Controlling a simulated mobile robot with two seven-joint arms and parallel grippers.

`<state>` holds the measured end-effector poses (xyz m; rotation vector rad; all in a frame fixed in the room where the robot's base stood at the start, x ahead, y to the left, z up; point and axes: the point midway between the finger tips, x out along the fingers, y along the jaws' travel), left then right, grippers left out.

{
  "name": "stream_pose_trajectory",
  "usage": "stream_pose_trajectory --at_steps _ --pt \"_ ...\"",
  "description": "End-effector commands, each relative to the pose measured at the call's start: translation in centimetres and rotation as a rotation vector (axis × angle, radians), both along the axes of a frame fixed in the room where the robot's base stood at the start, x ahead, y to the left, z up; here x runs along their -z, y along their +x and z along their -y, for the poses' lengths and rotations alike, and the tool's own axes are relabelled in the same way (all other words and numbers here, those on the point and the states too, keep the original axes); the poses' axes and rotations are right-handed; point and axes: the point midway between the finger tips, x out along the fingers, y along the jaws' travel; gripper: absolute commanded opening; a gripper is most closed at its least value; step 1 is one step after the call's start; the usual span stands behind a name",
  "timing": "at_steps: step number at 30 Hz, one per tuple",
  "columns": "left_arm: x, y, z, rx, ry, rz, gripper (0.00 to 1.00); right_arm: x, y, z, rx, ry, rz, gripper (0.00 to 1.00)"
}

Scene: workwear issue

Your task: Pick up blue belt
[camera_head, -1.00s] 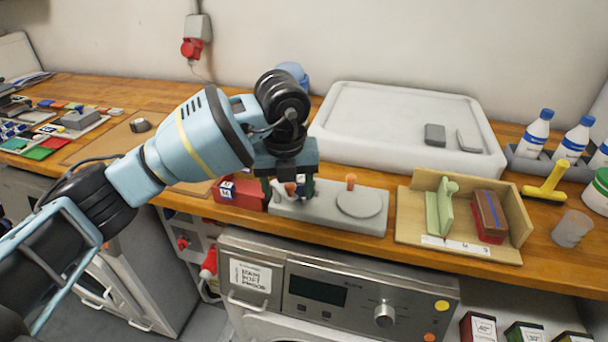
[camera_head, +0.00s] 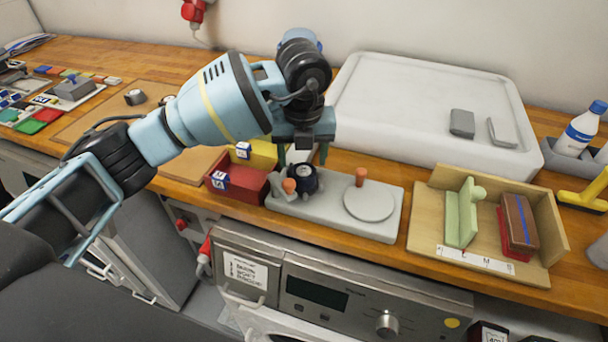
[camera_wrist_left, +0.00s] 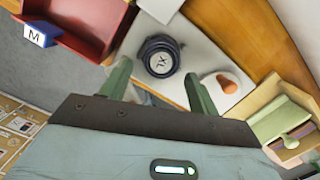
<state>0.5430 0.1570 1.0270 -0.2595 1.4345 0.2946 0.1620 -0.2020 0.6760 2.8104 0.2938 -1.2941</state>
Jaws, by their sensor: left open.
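A coiled dark blue belt (camera_head: 303,180) sits on the left part of a grey fixture plate (camera_head: 335,212). In the left wrist view the belt (camera_wrist_left: 160,58) shows a round top marked "XL". My left gripper (camera_head: 303,154) is open and empty, with its fingers pointing down above the belt. In the wrist view the gripper's two green fingers (camera_wrist_left: 160,88) are spread, and the belt shows beyond them, between their lines. I see no contact between fingers and belt. My right gripper is not in view.
The plate also carries orange-topped pegs (camera_head: 361,177) and a round disc (camera_head: 369,202). A red bin (camera_head: 236,186) and a yellow bin (camera_head: 262,156) stand to its left. A wooden holder (camera_head: 425,226) stands right, a large white tray (camera_head: 385,118) behind.

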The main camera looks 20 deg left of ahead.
Motion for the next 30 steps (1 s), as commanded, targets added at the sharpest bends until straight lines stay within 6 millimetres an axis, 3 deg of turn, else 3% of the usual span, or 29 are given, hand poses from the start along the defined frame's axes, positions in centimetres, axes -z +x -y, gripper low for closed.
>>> stream_pose_trajectory --at_steps 8,18,25,30 --pt "0.9 0.1 0.0 0.0 0.0 -0.001 0.61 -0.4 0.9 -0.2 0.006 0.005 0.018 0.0" --pt "5.2 0.5 0.0 0.0 0.0 -0.001 0.61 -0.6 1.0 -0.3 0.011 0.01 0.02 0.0" --pt "5.4 0.6 0.0 0.001 0.0 0.001 0.61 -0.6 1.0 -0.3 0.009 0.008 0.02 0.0" --pt "5.3 0.6 0.0 0.001 0.0 0.001 0.42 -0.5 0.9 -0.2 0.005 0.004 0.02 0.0"
